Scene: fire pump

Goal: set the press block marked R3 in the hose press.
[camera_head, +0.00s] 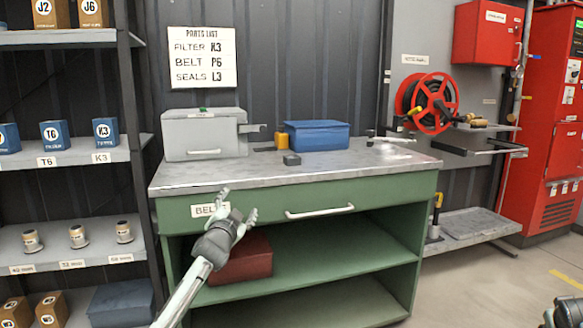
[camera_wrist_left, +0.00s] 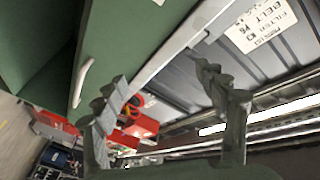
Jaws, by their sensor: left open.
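My left gripper (camera_head: 238,204) is open and empty in front of the green workbench (camera_head: 390,188), just below its top edge and near the drawer label. Its two spread fingers also show in the left wrist view (camera_wrist_left: 160,82), with nothing between them. A small dark block (camera_head: 291,160) lies on the bench top, beyond the gripper and to its right; I cannot read any R3 mark on it. I cannot make out for certain which thing is the hose press.
On the bench stand a grey box (camera_head: 204,135) and a blue box (camera_head: 318,136). A parts list (camera_head: 202,57) hangs above. A shelf with labelled boxes stands left; a red hose reel (camera_head: 432,103) and red cabinet (camera_head: 545,125) are right. The bench's front middle is clear.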

